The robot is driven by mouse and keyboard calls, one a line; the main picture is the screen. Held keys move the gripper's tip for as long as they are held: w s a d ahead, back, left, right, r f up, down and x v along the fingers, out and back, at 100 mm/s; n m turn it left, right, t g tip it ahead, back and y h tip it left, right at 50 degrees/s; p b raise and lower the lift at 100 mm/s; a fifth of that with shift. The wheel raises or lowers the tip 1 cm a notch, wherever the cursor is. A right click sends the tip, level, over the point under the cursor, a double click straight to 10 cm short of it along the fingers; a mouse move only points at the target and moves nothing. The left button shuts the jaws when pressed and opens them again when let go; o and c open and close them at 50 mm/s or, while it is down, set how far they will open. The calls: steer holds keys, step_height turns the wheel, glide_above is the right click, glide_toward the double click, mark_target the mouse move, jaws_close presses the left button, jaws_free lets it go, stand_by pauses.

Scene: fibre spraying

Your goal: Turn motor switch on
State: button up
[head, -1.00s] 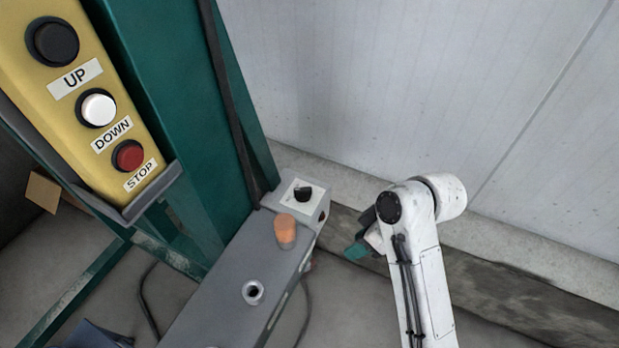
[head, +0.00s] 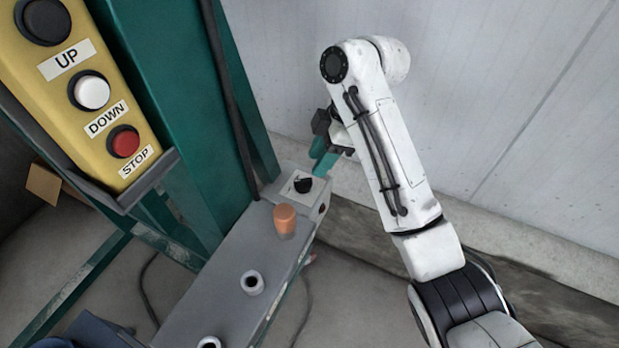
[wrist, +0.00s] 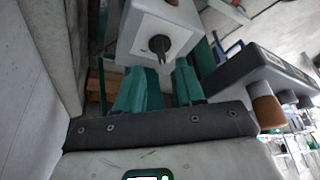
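The motor switch (head: 303,183) is a black rotary knob on a light plate at the far end of a long grey box. In the wrist view the knob (wrist: 159,45) shows on the face of a white-grey box, straight ahead of the fingers. My gripper (head: 322,168) has green fingers and is just above and right of the knob in the head view. In the wrist view my gripper (wrist: 160,85) has its two green fingers apart with a gap between them and nothing held. The knob lies beyond the fingertips, in line with the gap. Contact cannot be told.
An orange cylinder (head: 285,220) and pale round sockets (head: 252,282) stand on the grey box (head: 215,275). A yellow panel (head: 75,80) with UP, DOWN and STOP buttons is at upper left on a green frame (head: 165,70). A pale wall (head: 480,90) stands behind my arm.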

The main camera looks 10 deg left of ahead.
mark_target(307, 179)
steer(key=x, duration=0.6)
steer(key=shift+r, duration=0.1)
jaws_close()
stand_by(0.3)
